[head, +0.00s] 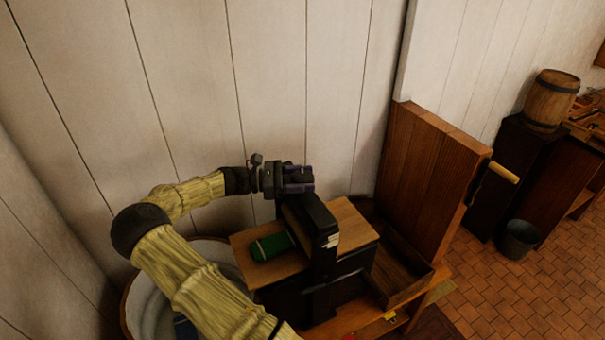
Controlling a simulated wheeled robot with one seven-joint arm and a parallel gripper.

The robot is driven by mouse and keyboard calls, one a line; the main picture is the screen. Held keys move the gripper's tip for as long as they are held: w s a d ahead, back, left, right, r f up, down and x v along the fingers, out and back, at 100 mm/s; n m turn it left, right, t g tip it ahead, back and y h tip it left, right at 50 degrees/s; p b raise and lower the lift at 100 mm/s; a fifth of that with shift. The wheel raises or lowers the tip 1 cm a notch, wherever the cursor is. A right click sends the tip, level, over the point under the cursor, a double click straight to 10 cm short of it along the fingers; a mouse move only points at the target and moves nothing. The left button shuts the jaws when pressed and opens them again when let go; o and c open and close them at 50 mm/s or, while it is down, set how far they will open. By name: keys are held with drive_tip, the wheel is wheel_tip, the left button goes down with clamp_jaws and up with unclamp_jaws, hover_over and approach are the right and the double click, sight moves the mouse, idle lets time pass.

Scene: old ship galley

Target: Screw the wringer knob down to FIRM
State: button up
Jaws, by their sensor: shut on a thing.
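The wringer (318,232) is a dark upright frame standing between two wooden boards. A small pale label (332,241) shows on its front, too small to read. My gripper (300,179) is at the top of the frame, with its purple-lined fingers closed around a dark piece there, the wringer knob. The fingers hide most of the knob, so its height and setting cannot be read.
A pale round tub (133,305) stands at the left, partly behind my arm. A wooden tray (405,289) and a tall wooden panel (430,165) are to the right. The plank wall is close behind. A bucket (518,240) stands on the tiled floor at right.

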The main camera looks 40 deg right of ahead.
drive_tip(key=shift+m+g+y, duration=1.9)
drive_tip(key=shift+g+y, duration=0.2)
drive_tip(key=o, duration=1)
